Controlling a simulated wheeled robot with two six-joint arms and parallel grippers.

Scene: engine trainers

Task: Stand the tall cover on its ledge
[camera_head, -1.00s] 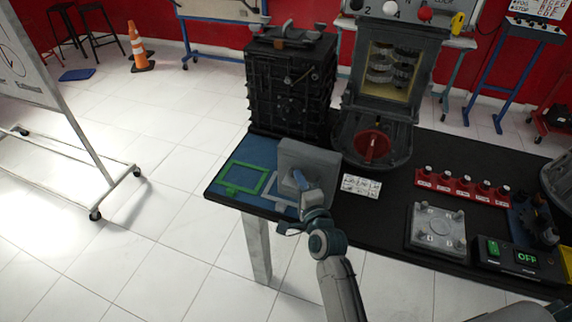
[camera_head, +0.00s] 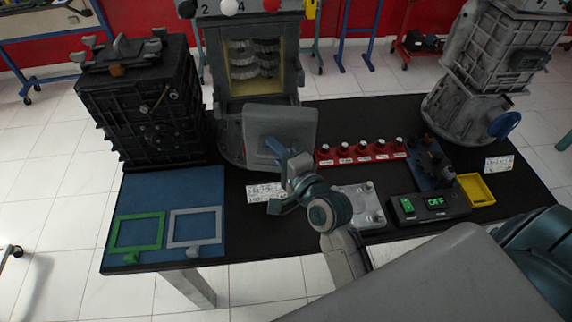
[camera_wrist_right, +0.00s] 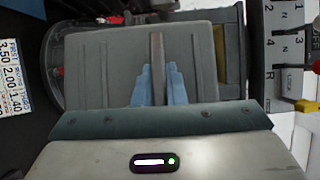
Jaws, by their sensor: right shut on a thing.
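The tall cover is a grey plate (camera_head: 298,128) with a raised rib on its near face. My right gripper (camera_head: 276,150) is shut on that rib and holds the cover up in front of the grey gear housing (camera_head: 223,72). In the right wrist view the blue fingers (camera_wrist_right: 158,88) grip both sides of the rib, and the cover (camera_wrist_right: 95,75) faces the camera. The housing has an open window (camera_head: 262,66) with gears inside. The cover hides the lower part of the housing, so I cannot make out the ledge or any contact with it. My left gripper is not in view.
A black gearbox (camera_head: 150,105) stands left of the housing. A blue mat (camera_head: 150,190) holds green and grey frames. Red blocks with knobs (camera_head: 362,153), a metal plate (camera_head: 362,205), a switch box (camera_head: 430,207) and a yellow tray (camera_head: 476,190) lie to the right.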

